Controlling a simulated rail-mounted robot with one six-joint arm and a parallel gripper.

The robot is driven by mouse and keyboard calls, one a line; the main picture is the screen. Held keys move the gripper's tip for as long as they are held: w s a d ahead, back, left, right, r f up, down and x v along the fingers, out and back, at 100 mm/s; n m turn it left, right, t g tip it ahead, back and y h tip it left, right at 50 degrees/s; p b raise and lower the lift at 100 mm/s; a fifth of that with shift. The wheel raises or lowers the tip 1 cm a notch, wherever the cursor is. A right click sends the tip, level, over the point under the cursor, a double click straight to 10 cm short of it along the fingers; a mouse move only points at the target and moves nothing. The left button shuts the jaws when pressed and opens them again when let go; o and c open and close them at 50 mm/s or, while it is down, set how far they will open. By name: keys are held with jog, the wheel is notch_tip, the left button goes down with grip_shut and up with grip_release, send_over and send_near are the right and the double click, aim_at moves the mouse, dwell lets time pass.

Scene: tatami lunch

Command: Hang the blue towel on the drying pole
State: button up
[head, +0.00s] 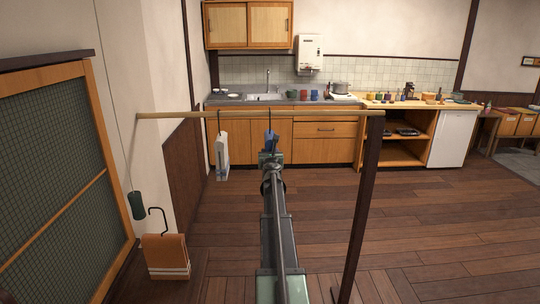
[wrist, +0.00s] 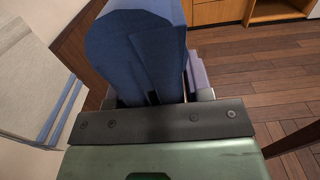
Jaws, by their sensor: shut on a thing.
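The drying pole (head: 315,113) is a thin light wooden bar running level across the head view to a dark post at the right. My gripper (head: 270,155) is just below the pole, right of its middle-left stretch, shut on the blue towel (head: 271,141). A dark hook (head: 268,118) rises from the towel to the pole's height; I cannot tell whether it rests on the pole. In the wrist view the blue towel (wrist: 135,50) fills the upper middle, its lower part hidden by the gripper (wrist: 155,105).
A white towel (head: 222,150) hangs by its hook on the pole, left of the blue one; it shows at the wrist view's left (wrist: 35,75). An orange towel (head: 166,256) with a hook is at lower left. A dark post (head: 363,200) stands right. The pole between is clear.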

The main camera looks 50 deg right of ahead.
jog(key=o, duration=1)
jog(key=v, duration=1.1)
